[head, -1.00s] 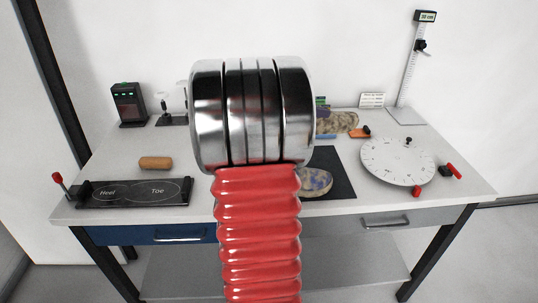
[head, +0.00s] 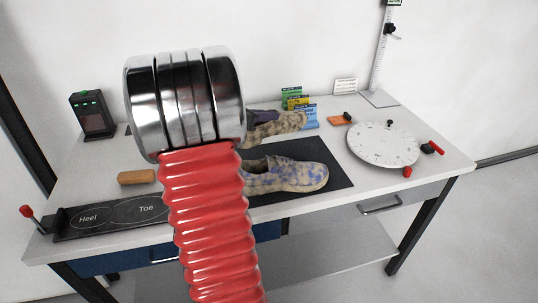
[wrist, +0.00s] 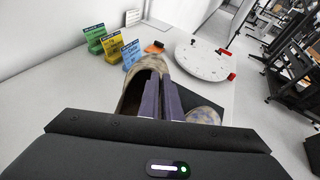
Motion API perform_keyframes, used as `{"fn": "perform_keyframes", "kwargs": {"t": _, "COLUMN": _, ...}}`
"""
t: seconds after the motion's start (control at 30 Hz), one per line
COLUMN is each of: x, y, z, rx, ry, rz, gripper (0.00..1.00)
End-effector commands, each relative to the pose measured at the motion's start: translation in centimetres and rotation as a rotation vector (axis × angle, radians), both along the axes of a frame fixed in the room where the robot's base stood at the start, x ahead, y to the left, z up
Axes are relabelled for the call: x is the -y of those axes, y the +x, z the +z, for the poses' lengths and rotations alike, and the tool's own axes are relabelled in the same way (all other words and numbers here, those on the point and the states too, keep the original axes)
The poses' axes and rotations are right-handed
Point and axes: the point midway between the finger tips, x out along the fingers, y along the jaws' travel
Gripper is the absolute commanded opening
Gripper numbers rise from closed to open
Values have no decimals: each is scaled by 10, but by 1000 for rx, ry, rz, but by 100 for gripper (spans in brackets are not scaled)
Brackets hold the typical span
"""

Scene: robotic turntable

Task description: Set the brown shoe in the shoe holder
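The brown mottled shoe (head: 288,122) lies toward the back of the table, partly hidden by my arm. In the wrist view the brown shoe (wrist: 131,97) is below my gripper (wrist: 161,92), whose two dark purple fingers lie over its opening and right side with a narrow gap between them. Whether they press on its wall cannot be told. A second shoe, tan with blue patches (head: 300,174), rests on a black mat (head: 335,177). The shoe holder, a dark plate marked Heel and Toe (head: 112,218), is at the front left with a red-knobbed lever (head: 27,212).
A tan cylinder (head: 136,177) lies behind the holder. A white dial turntable (head: 383,146) with red handles and a height gauge (head: 383,60) are at right. Coloured cards (head: 294,98) and an orange block (head: 340,120) stand at the back. A black device (head: 92,113) is at back left.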

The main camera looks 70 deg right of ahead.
Motion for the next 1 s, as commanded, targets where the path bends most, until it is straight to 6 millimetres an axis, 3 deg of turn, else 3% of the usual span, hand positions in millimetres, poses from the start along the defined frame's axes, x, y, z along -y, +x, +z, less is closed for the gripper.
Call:
{"fn": "perform_keyframes", "kwargs": {"t": 0.17, "x": 0, "y": 0, "z": -3, "rx": -1, "ry": -1, "rz": 0, "gripper": 0}}
{"fn": "perform_keyframes", "kwargs": {"t": 0.6, "x": 0, "y": 2, "z": -60, "rx": -1, "ry": 0, "rz": 3, "gripper": 0}}
{"fn": "perform_keyframes", "kwargs": {"t": 1.0, "x": 0, "y": 1, "z": -65, "rx": 0, "ry": -1, "rz": 2, "gripper": 0}}
